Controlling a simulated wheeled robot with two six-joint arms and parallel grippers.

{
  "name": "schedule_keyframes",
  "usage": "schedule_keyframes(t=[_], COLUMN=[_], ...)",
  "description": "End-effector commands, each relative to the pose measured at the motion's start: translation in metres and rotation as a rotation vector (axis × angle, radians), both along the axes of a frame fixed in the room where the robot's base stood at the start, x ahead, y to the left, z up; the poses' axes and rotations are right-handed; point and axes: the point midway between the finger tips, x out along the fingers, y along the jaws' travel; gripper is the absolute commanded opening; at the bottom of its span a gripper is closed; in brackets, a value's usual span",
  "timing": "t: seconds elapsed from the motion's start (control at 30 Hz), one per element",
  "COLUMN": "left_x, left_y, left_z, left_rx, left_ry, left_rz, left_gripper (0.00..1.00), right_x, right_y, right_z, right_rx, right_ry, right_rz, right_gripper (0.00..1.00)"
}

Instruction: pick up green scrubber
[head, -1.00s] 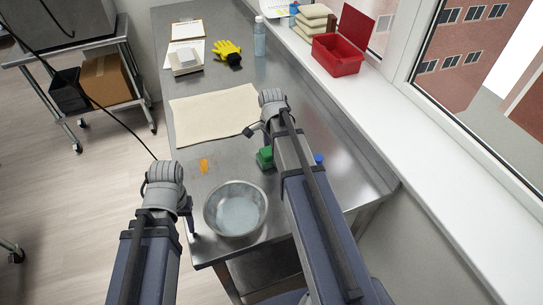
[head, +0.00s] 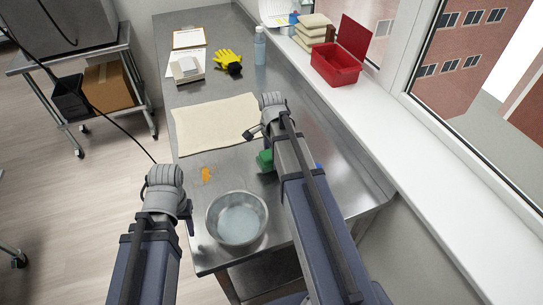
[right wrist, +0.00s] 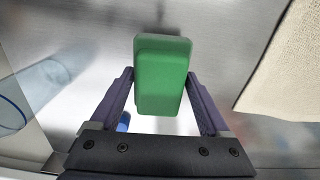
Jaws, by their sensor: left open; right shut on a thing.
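The green scrubber (right wrist: 162,85) is a block that lies between the two fingers of my right gripper (right wrist: 160,76) in the right wrist view. The gripper is shut on it. In the head view the scrubber (head: 265,161) shows beside my right forearm, which hides part of it. I cannot tell whether it touches the table. My left gripper (head: 190,222) is open, at the table's left edge beside the metal bowl; its fingers are mostly hidden.
A metal bowl (head: 211,232) of liquid stands at the table's near end. An orange piece (head: 207,175) lies behind it. A cream cloth (head: 215,122), yellow glove (head: 228,61) and clear bottle (head: 260,45) are farther back. A red box (head: 337,68) is on the sill.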

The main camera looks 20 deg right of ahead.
Motion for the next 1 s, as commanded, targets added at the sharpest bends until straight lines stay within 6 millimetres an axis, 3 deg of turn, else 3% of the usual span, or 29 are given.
schedule_keyframes(t=[0.03, 0.33, 0.77, 0.8, 1.0], left_x=[0.0, 0.0, 0.0, 0.0, 0.0], left_y=[0.0, 0.0, 0.0, 0.0, 0.0], left_z=[0.016, 0.06, 0.067, 0.067, 0.067], left_rx=[0.0, 0.0, 0.0, 0.0, 0.0], left_ry=[0.0, 0.0, 0.0, 0.0, 0.0], left_rz=[0.0, -0.001, -0.002, -0.002, -0.002], left_gripper=[0.5, 0.5, 0.5, 0.5, 0.5], right_x=[0.0, 0.0, 0.0, 0.0, 0.0], right_y=[0.0, 0.0, 0.0, 0.0, 0.0], right_z=[0.016, 0.06, 0.067, 0.067, 0.067], right_rx=[0.0, 0.0, 0.0, 0.0, 0.0], right_ry=[0.0, 0.0, 0.0, 0.0, 0.0], right_rz=[0.0, 0.0, 0.0, 0.0, 0.0], right_gripper=[0.26, 0.26, 0.26, 0.76, 0.53])
